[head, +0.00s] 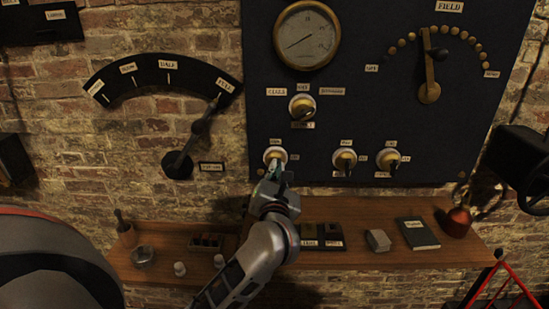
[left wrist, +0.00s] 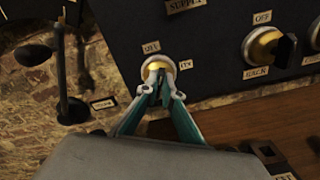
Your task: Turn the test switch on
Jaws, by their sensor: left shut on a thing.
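The dark panel (head: 430,130) on the brick wall carries a row of three small rotary switches along its bottom. My left gripper (head: 275,172) is at the leftmost of them, a brass and white switch (head: 275,154). In the left wrist view its teal fingers (left wrist: 162,92) are shut on the dark knob in front of the brass disc (left wrist: 157,66). The fingers hide most of the knob, so its exact angle is hard to tell. The small labels around this switch are too blurred to read surely. My right gripper is not in view.
The middle switch (head: 344,160) and right switch (head: 388,160) stand close by. Above are another switch (head: 302,106), a gauge (head: 306,36) and the field lever (head: 429,70). A large lever (head: 200,127) is left. A wooden shelf (head: 355,258) below holds small items.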

